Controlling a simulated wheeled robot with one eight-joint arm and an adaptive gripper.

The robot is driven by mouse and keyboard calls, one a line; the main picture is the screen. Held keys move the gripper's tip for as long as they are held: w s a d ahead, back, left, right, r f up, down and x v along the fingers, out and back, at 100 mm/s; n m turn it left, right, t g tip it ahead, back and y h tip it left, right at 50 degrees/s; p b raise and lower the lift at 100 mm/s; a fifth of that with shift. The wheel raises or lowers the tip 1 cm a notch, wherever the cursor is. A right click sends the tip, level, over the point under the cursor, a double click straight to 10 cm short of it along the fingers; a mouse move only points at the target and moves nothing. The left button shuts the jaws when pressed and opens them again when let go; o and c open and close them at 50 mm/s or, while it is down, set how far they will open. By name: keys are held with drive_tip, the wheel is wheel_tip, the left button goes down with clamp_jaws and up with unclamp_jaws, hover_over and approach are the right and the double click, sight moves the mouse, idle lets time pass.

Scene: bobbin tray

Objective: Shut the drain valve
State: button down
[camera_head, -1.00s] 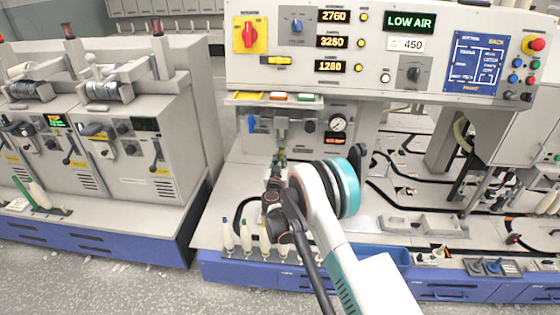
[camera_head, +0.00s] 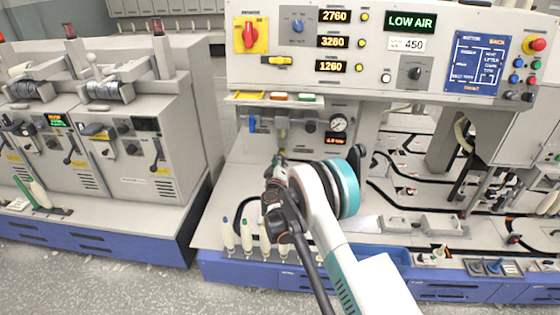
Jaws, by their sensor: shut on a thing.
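The air filter unit (camera_head: 282,131) hangs under the front panel, with a clear-looking bowl pointing down. The drain valve is at the bottom of this bowl and is mostly hidden by my gripper. My gripper (camera_head: 281,158) is upright just below the bowl, with its fingertips at the valve. It appears shut on the small drain valve part, though the fingers are too small and covered to show the grip clearly. Whether the valve is open or shut cannot be seen.
A blue lever (camera_head: 252,124) is left of the filter and a round pressure gauge (camera_head: 338,123) is right of it.

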drive_tip(key=shift+f+n, duration=0.2)
drive_tip(key=shift+n, duration=3.5)
drive_tip(key=shift+a, duration=0.1)
drive_tip(key=c, duration=1.6)
unclamp_jaws()
drive_tip(key=s, duration=1.2)
drive_tip(key=shift+a, duration=0.15)
